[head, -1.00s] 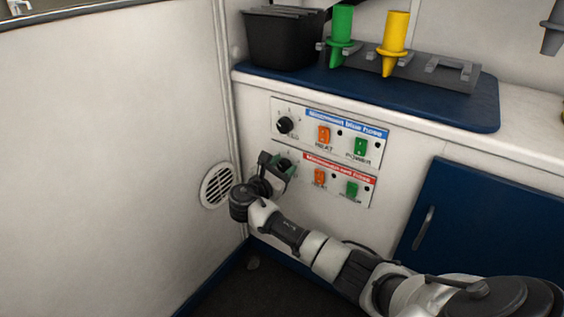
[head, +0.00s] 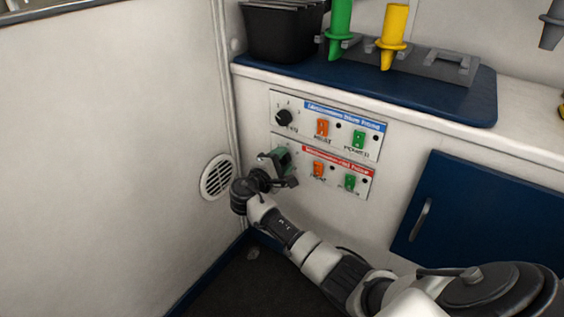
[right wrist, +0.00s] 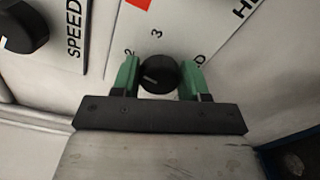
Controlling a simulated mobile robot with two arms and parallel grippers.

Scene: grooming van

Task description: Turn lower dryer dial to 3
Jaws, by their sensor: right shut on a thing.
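The lower dryer dial (right wrist: 158,75) is a round black knob on a white panel, seen in the right wrist view. My right gripper (right wrist: 160,78) has its two green fingers on either side of the knob and is shut on it. A pale pointer mark shows on the knob's left part; I cannot tell exactly which number it meets. Printed 2 and 3 show above the knob. In the head view my right gripper (head: 281,160) is at the left end of the lower, red-labelled panel (head: 334,181) and hides the dial. My left gripper is not in view.
The upper dial (head: 284,118) sits on the blue-labelled panel just above. Orange (head: 318,169) and green (head: 349,182) switches are right of my gripper. A round vent (head: 216,178) is on the left wall. A blue cabinet door (head: 465,215) is at the right.

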